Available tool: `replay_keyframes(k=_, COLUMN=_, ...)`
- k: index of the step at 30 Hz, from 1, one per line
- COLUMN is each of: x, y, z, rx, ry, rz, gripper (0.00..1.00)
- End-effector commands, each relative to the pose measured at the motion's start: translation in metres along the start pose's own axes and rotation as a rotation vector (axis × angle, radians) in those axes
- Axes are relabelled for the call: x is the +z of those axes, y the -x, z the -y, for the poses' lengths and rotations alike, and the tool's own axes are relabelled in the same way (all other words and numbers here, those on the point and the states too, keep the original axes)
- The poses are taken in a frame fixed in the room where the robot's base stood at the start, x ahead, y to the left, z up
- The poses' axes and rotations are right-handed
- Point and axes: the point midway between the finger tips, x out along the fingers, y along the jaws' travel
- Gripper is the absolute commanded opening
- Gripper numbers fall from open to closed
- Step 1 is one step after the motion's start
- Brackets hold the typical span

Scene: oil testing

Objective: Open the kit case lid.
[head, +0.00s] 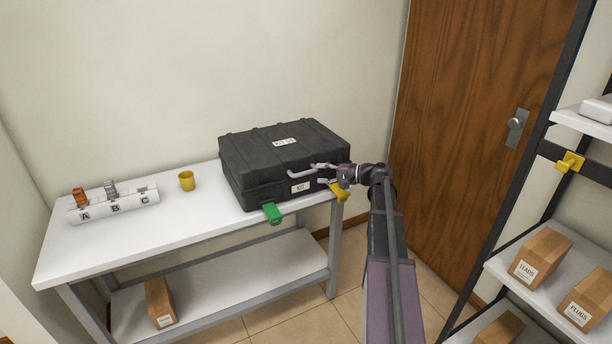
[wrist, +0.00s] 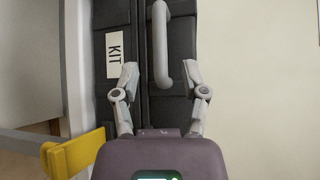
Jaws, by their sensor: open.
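The black kit case (head: 280,160) lies shut on the right end of the white table, with its lid down. A white KIT label (head: 300,187) is on its front, and it also shows in the wrist view (wrist: 114,46). The case's light grey handle (wrist: 161,50) stands out from the front face. My gripper (head: 328,175) is at the front right of the case. In the wrist view my gripper (wrist: 164,82) is open, its fingers spread to either side of the handle's lower end. I cannot tell whether a finger touches the case.
The white table (head: 130,235) also holds a yellow cup (head: 186,180) and a rack (head: 115,206) marked A, B, C. A green tab (head: 272,212) and a yellow tab (head: 339,192) stick out at the table's front edge. A shelf (head: 555,285) with boxes stands at the right.

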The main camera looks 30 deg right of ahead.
Motion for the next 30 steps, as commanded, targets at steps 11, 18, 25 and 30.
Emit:
replay_keyframes(k=11, x=-0.001, y=-0.047, z=-0.001, rx=0.000, ry=0.000, rz=0.000, gripper=0.57)
replay_keyframes(k=18, x=-0.001, y=-0.055, z=0.000, rx=0.000, ry=0.000, rz=-0.002, gripper=0.57)
replay_keyframes(k=25, x=-0.001, y=-0.055, z=0.000, rx=0.000, ry=0.000, rz=-0.002, gripper=0.57)
replay_keyframes(k=30, x=-0.001, y=-0.055, z=0.000, rx=0.000, ry=0.000, rz=-0.002, gripper=0.12)
